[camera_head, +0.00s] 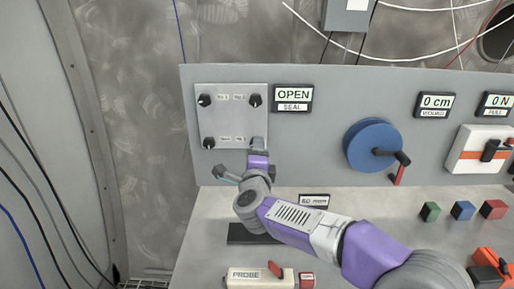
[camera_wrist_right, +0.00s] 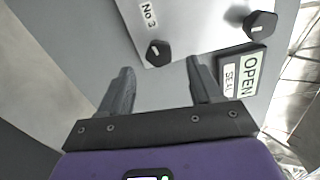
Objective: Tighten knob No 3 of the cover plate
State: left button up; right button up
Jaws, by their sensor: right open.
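The cover plate (camera_head: 231,120) is a light square plate on the grey panel, with a dark knob near each corner. Knob No 3 (camera_wrist_right: 158,52) is black with a white mark, beside its "No 3" label. In the head view it is at the plate's lower right, largely hidden by my right gripper (camera_head: 257,148). In the right wrist view, my right gripper (camera_wrist_right: 161,88) is open and empty. Its two fingers point toward knob No 3, which shows beyond and between their tips, apart from them. My left gripper is not in view.
Another plate knob (camera_wrist_right: 262,24) and the OPEN/SEAL display (camera_head: 292,98) are close by. A blue crank wheel (camera_head: 371,146) is to the right. A probe box (camera_head: 258,278) and coloured blocks (camera_head: 462,210) are on the desk below.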

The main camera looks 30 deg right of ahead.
jog(key=shift+v, duration=1.75)
